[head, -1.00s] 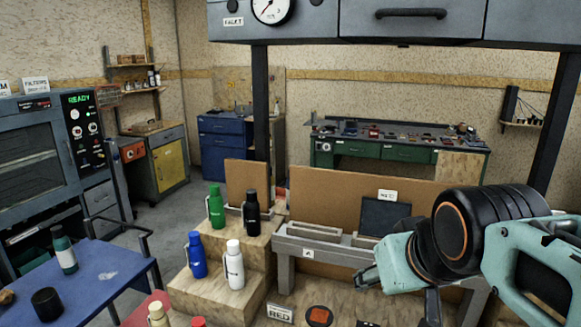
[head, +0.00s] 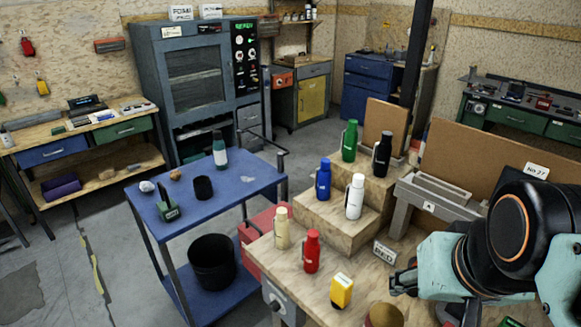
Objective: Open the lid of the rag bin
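I cannot tell for sure which thing is the rag bin. A black round bin (head: 212,262) stands on the lower shelf of the blue cart (head: 235,183), and its top looks dark with no clear lid. A red box-like thing (head: 262,222) shows partly between the cart and the wooden bench. A brownish round top (head: 384,316) is cut off at the bottom edge. My gripper (head: 398,284) is over the bench at the lower right, right of the yellow item, with nothing visible in it. Its finger opening is too small and dark to judge.
The wooden bench holds several bottles, including red (head: 312,252) and white (head: 355,197), and a yellow item (head: 341,291). The cart top carries a teal bottle (head: 220,150) and a black cup (head: 203,188). A grey cabinet (head: 195,80) stands behind. Floor left of the cart is clear.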

